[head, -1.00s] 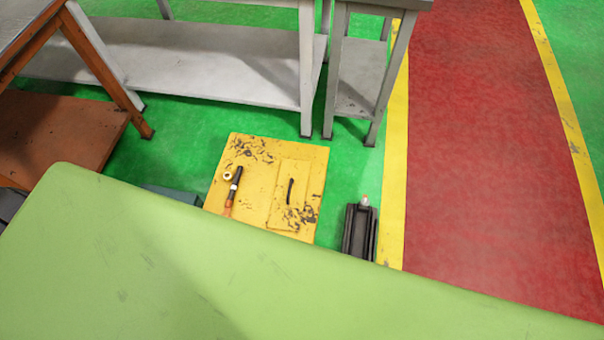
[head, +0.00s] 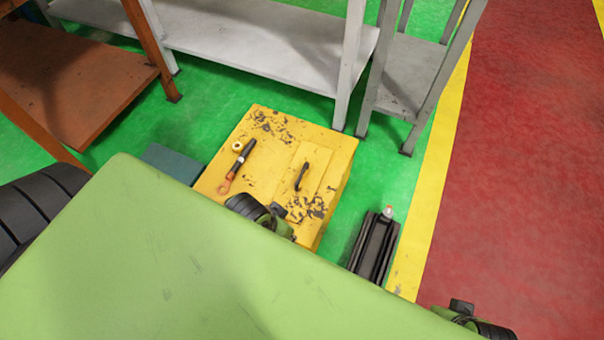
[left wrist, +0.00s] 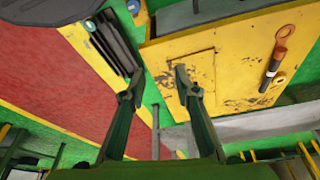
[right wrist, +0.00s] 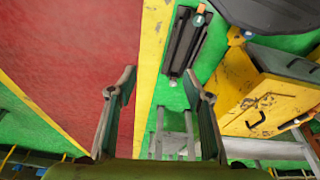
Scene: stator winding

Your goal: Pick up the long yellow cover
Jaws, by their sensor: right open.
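The long yellow cover (head: 314,170) is a flat raised panel with a black handle, lying on the top of a yellow box (head: 262,122). The cover also shows in the left wrist view (left wrist: 203,68) and the right wrist view (right wrist: 272,104). My left gripper (left wrist: 157,86) is open and empty; one finger overlaps the cover in its view, apparently without contact. My right gripper (right wrist: 158,86) is open and empty, with red floor and a yellow line beyond it. In the head view, arm parts show but the fingers are hidden.
A black and orange tool (head: 238,166) and a small yellow ring (head: 238,146) lie on the box, left of the cover. A dark ribbed device (head: 373,247) stands on the floor to its right. Grey tables (head: 405,75) stand behind; an orange-brown table (head: 75,75) is at left.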

